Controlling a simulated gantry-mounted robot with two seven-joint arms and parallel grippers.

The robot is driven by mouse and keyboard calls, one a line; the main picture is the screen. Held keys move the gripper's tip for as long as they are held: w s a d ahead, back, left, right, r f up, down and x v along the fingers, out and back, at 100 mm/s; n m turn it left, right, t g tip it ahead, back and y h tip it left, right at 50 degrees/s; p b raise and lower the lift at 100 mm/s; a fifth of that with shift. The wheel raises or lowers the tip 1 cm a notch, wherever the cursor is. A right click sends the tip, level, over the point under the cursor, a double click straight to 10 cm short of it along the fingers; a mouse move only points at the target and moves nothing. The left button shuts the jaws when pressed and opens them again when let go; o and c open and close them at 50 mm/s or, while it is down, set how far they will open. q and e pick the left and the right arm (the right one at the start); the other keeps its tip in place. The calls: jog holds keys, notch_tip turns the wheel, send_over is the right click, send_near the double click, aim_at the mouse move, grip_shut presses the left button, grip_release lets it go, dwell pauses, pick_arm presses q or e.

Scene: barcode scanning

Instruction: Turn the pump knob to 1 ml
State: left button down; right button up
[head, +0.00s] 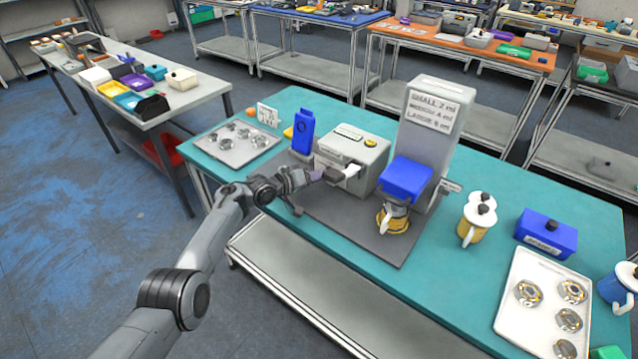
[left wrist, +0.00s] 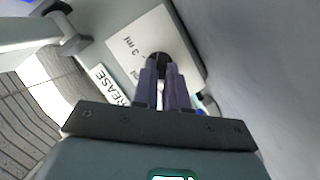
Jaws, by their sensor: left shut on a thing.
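The grey pump box (head: 352,150) stands on the dark mat, with a white panel on its side. In the left wrist view that panel (left wrist: 130,45) carries a "3 ml" marking and a label (left wrist: 110,85) that seems to read "GREASE". The dark round knob (left wrist: 158,60) sits on the panel. My left gripper (head: 322,175) is at the pump's near side. In the left wrist view its fingers (left wrist: 163,80) are closed around the knob. The fingers partly cover the knob and other markings, so its setting cannot be read. My right gripper is not in view.
A grey stand (head: 430,130) with a volume sign and a blue block (head: 407,178) stands right of the pump. A blue upright device (head: 303,132) stands at its left. The mat's front is clear.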

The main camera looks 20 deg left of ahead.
pick_arm(q)
jog(key=shift+f+n+h+b, duration=0.15)
jog(key=shift+n+h+b, duration=0.45)
jog(key=shift+n+b, duration=0.45)
jog(key=c, duration=1.2)
grip_release()
jog(key=shift+o, duration=0.2)
